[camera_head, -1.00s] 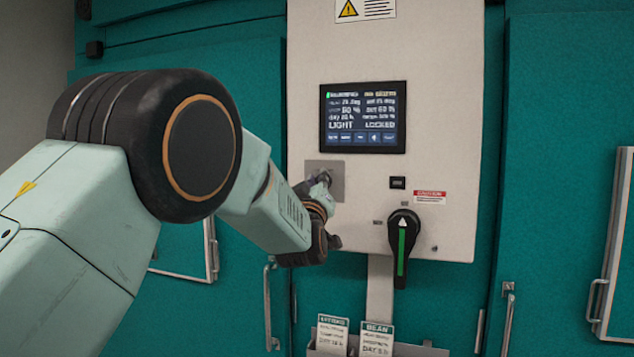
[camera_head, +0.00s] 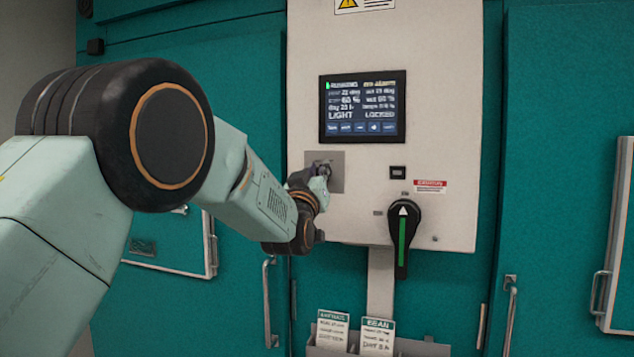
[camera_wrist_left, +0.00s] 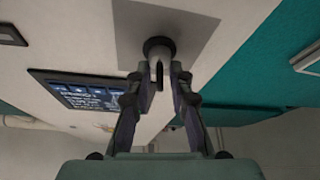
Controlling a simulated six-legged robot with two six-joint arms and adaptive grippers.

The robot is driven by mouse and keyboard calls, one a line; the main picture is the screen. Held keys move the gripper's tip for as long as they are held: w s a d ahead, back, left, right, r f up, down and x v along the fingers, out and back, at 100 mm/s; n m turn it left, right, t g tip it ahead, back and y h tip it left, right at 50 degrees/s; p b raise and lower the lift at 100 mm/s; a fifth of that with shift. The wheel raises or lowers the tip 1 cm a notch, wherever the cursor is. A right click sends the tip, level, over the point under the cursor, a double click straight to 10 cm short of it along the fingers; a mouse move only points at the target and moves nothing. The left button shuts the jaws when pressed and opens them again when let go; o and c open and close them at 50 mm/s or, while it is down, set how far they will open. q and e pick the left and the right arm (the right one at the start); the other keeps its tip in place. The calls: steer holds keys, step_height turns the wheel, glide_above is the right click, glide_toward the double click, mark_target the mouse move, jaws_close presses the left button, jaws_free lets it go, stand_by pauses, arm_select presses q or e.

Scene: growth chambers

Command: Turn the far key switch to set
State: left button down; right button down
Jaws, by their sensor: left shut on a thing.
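The key switch (camera_wrist_left: 159,48) sits on a grey square plate (camera_head: 338,160) on the front of the cream control panel (camera_head: 440,60). My left gripper (camera_head: 318,178) is at the switch and its arm covers part of the plate. In the left wrist view the two fingers (camera_wrist_left: 165,75) are closed on the key at the switch's dark round collar. The key's exact angle and any position marks are too small or hidden to read. The panel's display (camera_head: 362,106) is lit and shows LIGHT and LOCKED. My right gripper is not in view.
A black rotary handle (camera_head: 403,238) with a green stripe stands upright at the panel's lower right. A small black button (camera_head: 398,172) and a red label (camera_head: 430,186) are above it. A card holder (camera_head: 410,348) is below. Teal chamber doors (camera_head: 555,130) flank the panel.

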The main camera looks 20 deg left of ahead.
arm_select(q)
steer(key=m, duration=0.1)
steer(key=m+h+b, duration=0.1)
steer(key=shift+f+m+h, duration=0.25)
steer(key=shift+m+h, duration=0.05)
steer(key=shift+m, duration=0.1)
steer(key=m+h+b, duration=0.1)
steer(key=m+h, duration=0.1)
steer(key=m, duration=0.2)
steer(key=shift+b, duration=0.3)
steer(key=shift+d+r+m+g+h+b, duration=0.1)
steer(key=shift+m+g+h+b, duration=0.2)
steer(key=shift+m+h, duration=0.7)
steer(key=shift+d+m+g+h+b, duration=0.15)
steer(key=shift+m+g+h, duration=0.15)
steer(key=shift+m, duration=1.7)
steer(key=c, duration=1.5)
jaws_free()
steer(key=shift+a, duration=0.1)
